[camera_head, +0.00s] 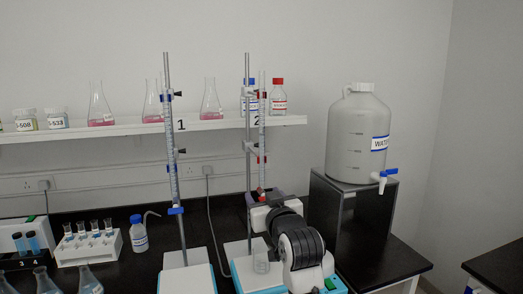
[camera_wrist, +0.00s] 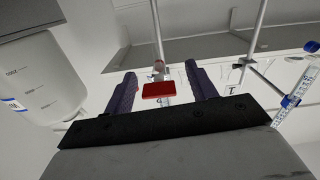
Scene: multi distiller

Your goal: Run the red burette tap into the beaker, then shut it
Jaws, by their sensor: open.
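The red burette tap (camera_wrist: 158,90) sits between the two spread fingers of my gripper (camera_wrist: 161,85) in the wrist view, with a gap on each side. In the head view, the red-marked burette (camera_head: 262,130) stands upright on its stand under the label 2. My gripper (camera_head: 265,197) is at its lower end, and my arm and gripper hide most of the tap there. The clear beaker (camera_head: 261,264) stands on the stand base below the burette, partly beside my arm. Its liquid level is too small to tell.
A blue-tapped burette (camera_head: 173,160) stands to the left on its own stand. A water tank (camera_head: 357,135) sits on a dark stand (camera_head: 350,205) to the right. A wash bottle (camera_head: 138,235) and a tube rack (camera_head: 90,246) are at left. A shelf (camera_head: 140,128) with flasks runs behind.

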